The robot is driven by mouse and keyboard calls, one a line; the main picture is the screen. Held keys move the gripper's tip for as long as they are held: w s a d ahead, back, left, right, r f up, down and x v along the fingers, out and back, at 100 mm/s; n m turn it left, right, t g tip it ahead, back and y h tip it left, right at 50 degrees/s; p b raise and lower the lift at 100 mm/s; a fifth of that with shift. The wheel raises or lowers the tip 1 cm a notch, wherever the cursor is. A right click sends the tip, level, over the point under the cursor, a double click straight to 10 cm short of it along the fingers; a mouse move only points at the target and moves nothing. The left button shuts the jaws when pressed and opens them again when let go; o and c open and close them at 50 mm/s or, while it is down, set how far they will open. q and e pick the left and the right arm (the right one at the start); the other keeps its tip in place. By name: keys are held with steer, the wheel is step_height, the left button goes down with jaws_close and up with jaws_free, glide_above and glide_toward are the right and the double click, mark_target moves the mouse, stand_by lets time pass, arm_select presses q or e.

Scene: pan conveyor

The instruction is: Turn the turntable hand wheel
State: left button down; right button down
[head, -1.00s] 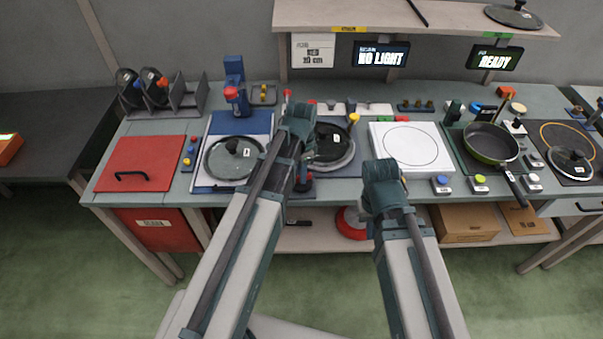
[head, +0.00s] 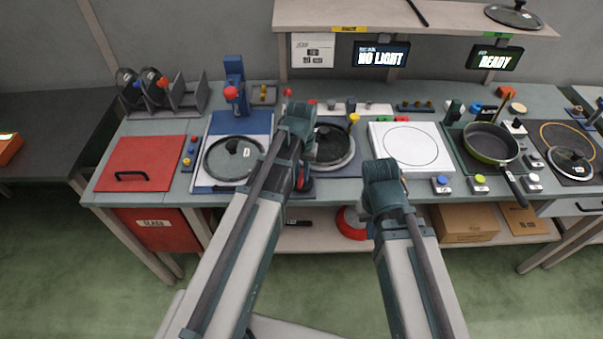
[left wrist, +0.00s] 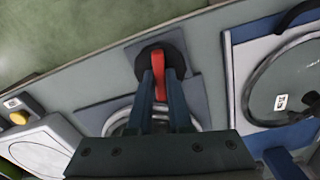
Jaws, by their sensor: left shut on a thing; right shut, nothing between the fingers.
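The hand wheel (left wrist: 176,52) is a dark disc with a red handle (left wrist: 160,75), on a grey-blue plate at the counter's front edge. My left gripper (left wrist: 167,85) is shut on the red handle, its blue fingers on either side of it. In the head view, the wheel (head: 307,184) is partly hidden behind my left arm. The turntable with a dark round lidded pan (head: 336,147) lies just behind it, partly covered by the arm. My right gripper (head: 380,172) is shut and empty, in front of the white plate; its fingertips are hard to see.
Left of the wheel is a glass lid (head: 228,160) on a blue-and-white board. To the right stand a white plate with a circle (head: 410,163), coloured buttons (head: 441,181) and a green pan (head: 488,147). A yellow-topped knob (head: 353,118) stands close behind the turntable.

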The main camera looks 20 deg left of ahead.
mark_target(301, 176)
arm_select(q)
steer(key=shift+n, duration=2.2)
steer(key=c, duration=0.8)
jaws_free()
steer(key=shift+c, duration=0.2)
steer(key=shift+r, duration=0.15)
step_height(301, 176, up, 14)
steer(key=p, duration=1.3)
steer(key=shift+f+p, duration=0.25)
steer(key=shift+p, duration=0.15)
